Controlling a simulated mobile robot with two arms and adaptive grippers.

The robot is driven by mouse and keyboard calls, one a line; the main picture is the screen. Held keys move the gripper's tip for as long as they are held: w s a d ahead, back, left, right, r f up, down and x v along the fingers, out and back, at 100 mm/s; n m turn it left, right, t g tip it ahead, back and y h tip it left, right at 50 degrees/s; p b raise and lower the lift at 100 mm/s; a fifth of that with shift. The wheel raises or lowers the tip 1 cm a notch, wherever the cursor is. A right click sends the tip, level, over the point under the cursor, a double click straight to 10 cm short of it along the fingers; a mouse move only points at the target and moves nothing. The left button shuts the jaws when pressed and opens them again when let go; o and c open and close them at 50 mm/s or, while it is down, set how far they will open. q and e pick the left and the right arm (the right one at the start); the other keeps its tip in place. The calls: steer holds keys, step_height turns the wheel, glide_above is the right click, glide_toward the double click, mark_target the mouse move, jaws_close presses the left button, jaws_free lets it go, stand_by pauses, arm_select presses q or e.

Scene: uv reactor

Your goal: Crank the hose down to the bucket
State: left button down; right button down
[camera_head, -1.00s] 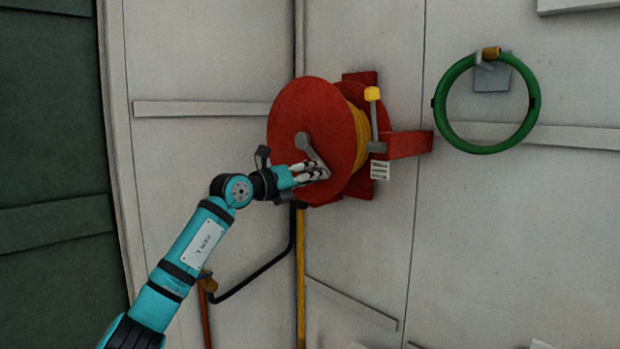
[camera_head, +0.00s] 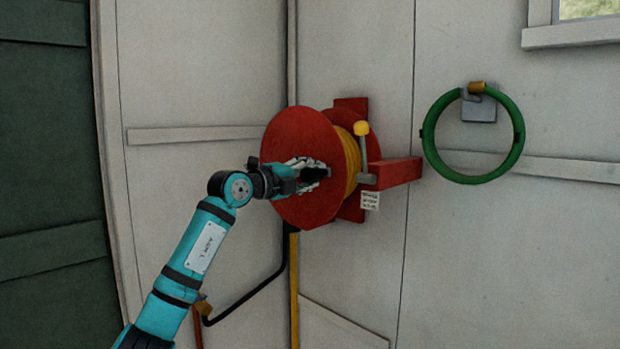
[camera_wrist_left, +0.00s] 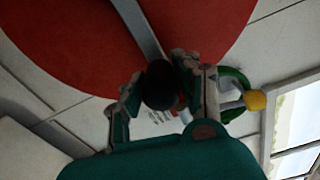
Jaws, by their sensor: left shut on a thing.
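The red hose reel (camera_head: 295,135) is fixed to the white wall, with yellow hose (camera_head: 350,160) wound on it. My left gripper (camera_head: 312,172) is in front of the reel's face and shut on the crank handle, mostly hidden by the fingers in the head view. In the left wrist view the dark handle grip (camera_wrist_left: 160,84) sits between the fingers, and the grey crank arm (camera_wrist_left: 138,25) runs from it across the red disc. A yellow vertical strip (camera_head: 294,290), hose or pipe, runs below the reel. No bucket shows. My right gripper is out of view.
A lever with a yellow knob (camera_head: 361,129) stands by the reel's red bracket (camera_head: 395,172), with a small label (camera_head: 370,201) below. A green hose ring (camera_head: 430,150) hangs to the right.

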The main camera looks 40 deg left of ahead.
arm_select(q)
steer(key=shift+s+a+r, duration=0.1)
steer(key=shift+r, duration=0.35)
steer(key=c, duration=1.2)
jaws_free()
steer(key=shift+o, duration=1.3)
steer(key=shift+f, duration=0.1)
steer(key=shift+f, duration=0.15)
steer(key=s+a, duration=0.1)
steer(key=s, duration=1.1)
steer(key=shift+w, duration=0.1)
